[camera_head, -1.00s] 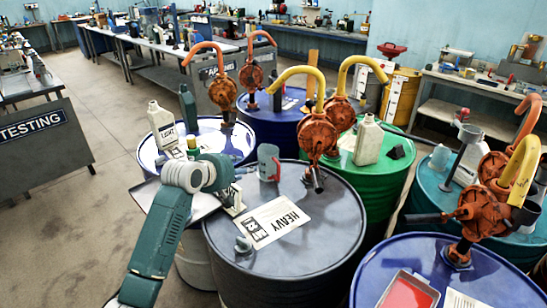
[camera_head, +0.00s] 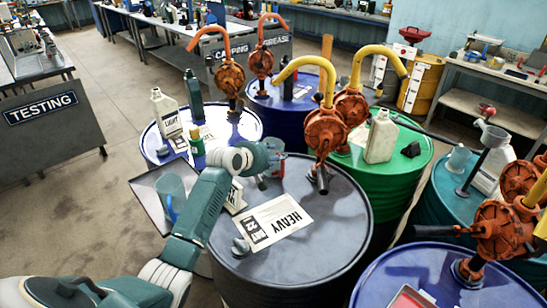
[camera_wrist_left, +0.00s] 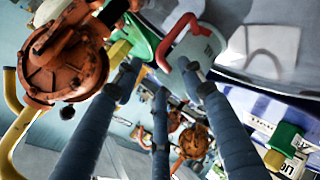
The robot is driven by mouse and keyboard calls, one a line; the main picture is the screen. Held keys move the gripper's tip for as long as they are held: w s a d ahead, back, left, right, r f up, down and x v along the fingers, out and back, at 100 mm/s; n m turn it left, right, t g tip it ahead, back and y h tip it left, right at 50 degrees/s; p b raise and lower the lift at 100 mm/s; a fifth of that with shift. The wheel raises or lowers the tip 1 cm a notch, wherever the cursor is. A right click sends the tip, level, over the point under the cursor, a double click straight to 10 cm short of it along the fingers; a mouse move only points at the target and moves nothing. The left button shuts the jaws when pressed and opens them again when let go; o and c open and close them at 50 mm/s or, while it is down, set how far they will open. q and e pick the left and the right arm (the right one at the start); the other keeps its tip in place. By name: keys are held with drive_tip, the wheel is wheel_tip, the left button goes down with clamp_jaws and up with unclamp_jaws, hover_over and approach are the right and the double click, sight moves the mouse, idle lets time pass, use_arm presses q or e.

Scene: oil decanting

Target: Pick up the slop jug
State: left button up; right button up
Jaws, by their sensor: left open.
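A grey jug with a red handle (camera_head: 277,164) stands on the dark HEAVY drum, partly hidden by my left gripper. Its red handle (camera_wrist_left: 178,38) and grey body (camera_wrist_left: 203,45) also show at the top of the left wrist view. My left gripper (camera_head: 262,168) is at the jug's near side, with its blue fingers (camera_wrist_left: 160,75) spread open and nothing between them. I cannot tell whether a finger touches the jug. A second, clear jug with a blue handle (camera_head: 172,196) stands on a tray left of my arm. No slop label is readable on either jug. My right gripper is out of view.
An orange pump with a yellow spout (camera_head: 323,130) rises at the back right of the HEAVY drum (camera_head: 330,235), close to the jug. A white label sheet (camera_head: 275,222) lies on the drum. A LIGHT bottle (camera_head: 167,114) and a green-capped bottle (camera_head: 196,141) stand on the left drum.

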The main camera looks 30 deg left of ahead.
use_arm(q)
drive_tip(key=x, duration=0.4)
drive_tip(key=shift+a+p, duration=0.1)
drive_tip(key=shift+p, duration=0.2)
drive_tip(key=c, duration=0.7)
clamp_jaws()
drive_tip(key=shift+s, duration=0.1)
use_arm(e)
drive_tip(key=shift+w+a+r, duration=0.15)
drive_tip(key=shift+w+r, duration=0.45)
